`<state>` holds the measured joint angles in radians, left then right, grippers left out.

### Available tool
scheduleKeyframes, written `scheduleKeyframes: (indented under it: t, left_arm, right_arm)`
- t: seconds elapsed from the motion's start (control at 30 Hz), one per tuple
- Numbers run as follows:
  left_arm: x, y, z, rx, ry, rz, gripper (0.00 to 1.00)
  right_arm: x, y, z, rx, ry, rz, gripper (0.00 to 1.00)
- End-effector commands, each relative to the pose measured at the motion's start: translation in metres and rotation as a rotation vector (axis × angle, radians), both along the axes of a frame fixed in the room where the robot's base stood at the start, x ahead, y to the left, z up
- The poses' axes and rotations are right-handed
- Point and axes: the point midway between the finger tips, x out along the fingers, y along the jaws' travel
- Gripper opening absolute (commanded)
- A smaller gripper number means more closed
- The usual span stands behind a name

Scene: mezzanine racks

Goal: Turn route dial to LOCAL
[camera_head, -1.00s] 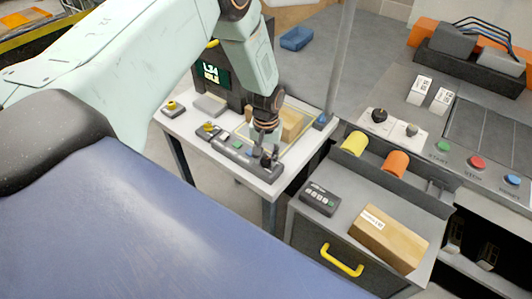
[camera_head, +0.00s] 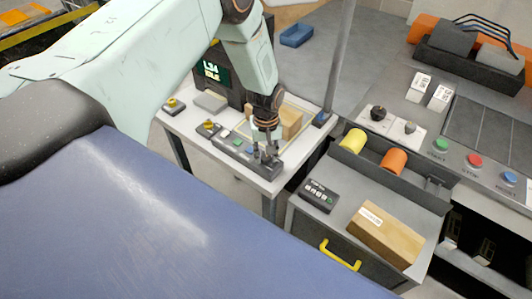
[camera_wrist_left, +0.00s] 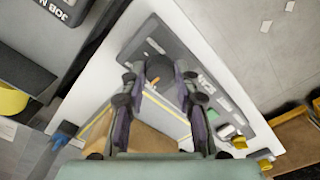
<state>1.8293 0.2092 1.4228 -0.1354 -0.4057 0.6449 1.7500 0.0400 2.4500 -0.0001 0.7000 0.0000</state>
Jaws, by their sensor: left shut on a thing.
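The route dial (camera_wrist_left: 160,70) looks like a dark round knob on the grey control strip, between my fingertips in the left wrist view. The control strip (camera_wrist_left: 201,80) lies along the edge of the white table; it also shows in the head view (camera_head: 228,146). My left gripper (camera_head: 266,155) reaches down onto the strip's near right end. In the left wrist view my left gripper (camera_wrist_left: 159,68) is shut on the dial, one finger on each side. The dial's pointer and labels are too small to read. My right gripper is not in view.
A cardboard box (camera_head: 290,121) stands behind the gripper on the table. A dark screen (camera_head: 213,72) stands at the back. A grey cabinet (camera_head: 335,226) is close on the right.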

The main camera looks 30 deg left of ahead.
Motion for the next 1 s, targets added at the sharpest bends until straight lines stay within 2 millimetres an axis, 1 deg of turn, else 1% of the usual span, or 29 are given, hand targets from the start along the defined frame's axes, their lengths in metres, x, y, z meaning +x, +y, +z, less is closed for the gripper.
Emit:
scheduleKeyframes:
  t: [0.03, 0.17, 0.2, 0.43, 0.77, 0.87, 1.0]
  left_arm:
    - [0.004, 0.001, 0.003, 0.001, -0.011, 0.002, 0.00]
    - [0.004, 0.001, 0.003, 0.001, -0.011, 0.001, 0.00]
    - [0.004, 0.001, 0.003, 0.001, -0.011, 0.001, 0.33]
    - [0.002, 0.000, 0.001, 0.000, -0.006, 0.000, 0.52]
    - [0.001, 0.000, 0.002, 0.000, -0.003, -0.001, 0.53]
    - [0.001, 0.000, 0.010, 0.000, -0.003, -0.001, 0.53]
    - [0.002, 0.000, 0.034, 0.000, -0.007, 0.000, 0.53]
  right_arm:
    - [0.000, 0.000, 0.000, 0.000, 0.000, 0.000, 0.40]
    - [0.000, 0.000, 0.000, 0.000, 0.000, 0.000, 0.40]
    - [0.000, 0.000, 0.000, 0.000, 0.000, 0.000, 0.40]
    - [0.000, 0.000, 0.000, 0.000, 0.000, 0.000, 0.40]
    - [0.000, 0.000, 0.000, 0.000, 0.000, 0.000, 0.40]
    - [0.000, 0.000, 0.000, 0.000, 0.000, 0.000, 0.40]
    - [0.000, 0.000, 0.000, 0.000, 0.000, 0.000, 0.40]
